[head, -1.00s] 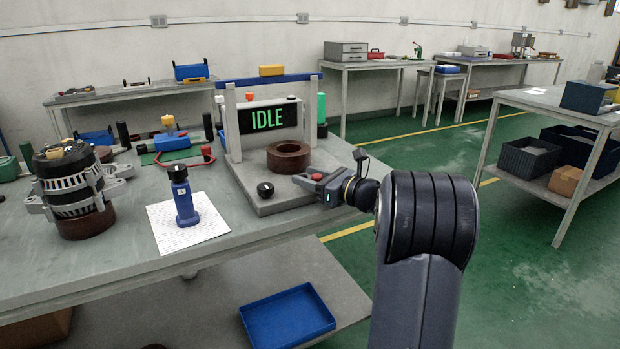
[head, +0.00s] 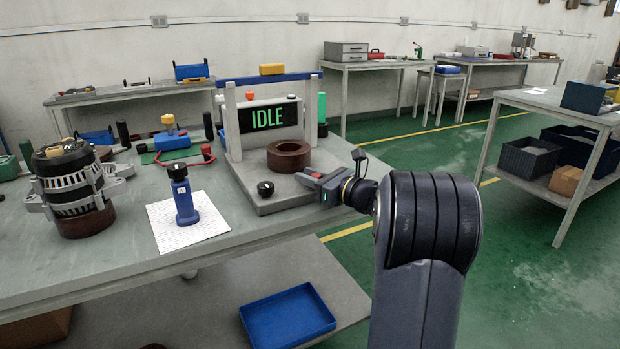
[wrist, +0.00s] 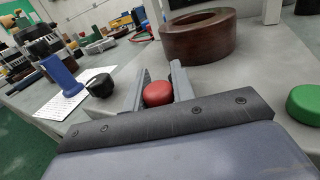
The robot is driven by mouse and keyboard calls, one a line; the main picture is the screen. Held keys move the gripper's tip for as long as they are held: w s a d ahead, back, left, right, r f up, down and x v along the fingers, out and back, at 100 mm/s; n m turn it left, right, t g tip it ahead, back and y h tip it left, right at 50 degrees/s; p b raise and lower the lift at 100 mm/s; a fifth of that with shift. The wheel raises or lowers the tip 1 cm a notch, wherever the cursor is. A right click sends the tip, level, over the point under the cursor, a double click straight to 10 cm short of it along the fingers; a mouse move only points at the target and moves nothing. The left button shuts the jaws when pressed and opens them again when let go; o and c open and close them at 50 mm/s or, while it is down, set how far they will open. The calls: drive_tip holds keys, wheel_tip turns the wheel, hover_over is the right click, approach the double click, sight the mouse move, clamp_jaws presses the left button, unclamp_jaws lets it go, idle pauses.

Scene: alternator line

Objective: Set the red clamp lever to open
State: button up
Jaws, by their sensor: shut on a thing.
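The red clamp lever shows as a round red knob (wrist: 158,93) between my fingers in the wrist view. The rest of the lever is hidden by my gripper. My gripper (head: 308,176) is shut on the red knob at the right front edge of the grey fixture plate (head: 275,206). In the head view my gripper mostly covers the knob. The fixture's display (head: 267,117) reads IDLE.
A brown ring (head: 288,155) sits on the plate just behind my gripper. A black knob (head: 265,188) is to the left, and a green knob (wrist: 305,103) lies right in the wrist view. A blue tool (head: 184,200) stands on white paper. An alternator (head: 72,182) is farther left.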

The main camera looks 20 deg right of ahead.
drive_tip(key=m+h+b, duration=0.1)
drive_tip(key=t+h+b, duration=0.1)
drive_tip(key=a+m+h+b, duration=0.1)
drive_tip(key=shift+f+m+h, duration=0.3)
drive_tip(key=shift+h, duration=0.1)
drive_tip(key=m+h+b, duration=0.1)
drive_tip(key=h+b, duration=0.1)
drive_tip(key=m+t+h+b, duration=0.1)
drive_tip(key=b, duration=0.2)
drive_tip(key=shift+w+a+h, duration=0.15)
drive_tip(key=shift+a+h, duration=0.2)
drive_tip(key=shift+h, duration=0.05)
drive_tip(key=m+h+b, duration=0.1)
drive_tip(key=b, duration=0.1)
drive_tip(key=h+b, duration=0.1)
drive_tip(key=b, duration=0.1)
drive_tip(key=m+h+b, duration=0.1)
drive_tip(key=b, duration=0.1)
drive_tip(key=shift+w+a+m, duration=0.2)
drive_tip(key=shift+a+m, duration=0.05)
drive_tip(key=shift+m, duration=0.05)
drive_tip(key=shift+h+b, duration=0.4)
drive_tip(key=shift+b, duration=0.1)
drive_tip(key=shift+w+a+r+m+g+h+b, duration=0.1)
drive_tip(key=shift+r+m+g+h+b, duration=0.2)
drive_tip(key=shift+m+h+b, duration=0.45)
drive_tip(key=shift+n, duration=0.25)
drive_tip(key=o, duration=1)
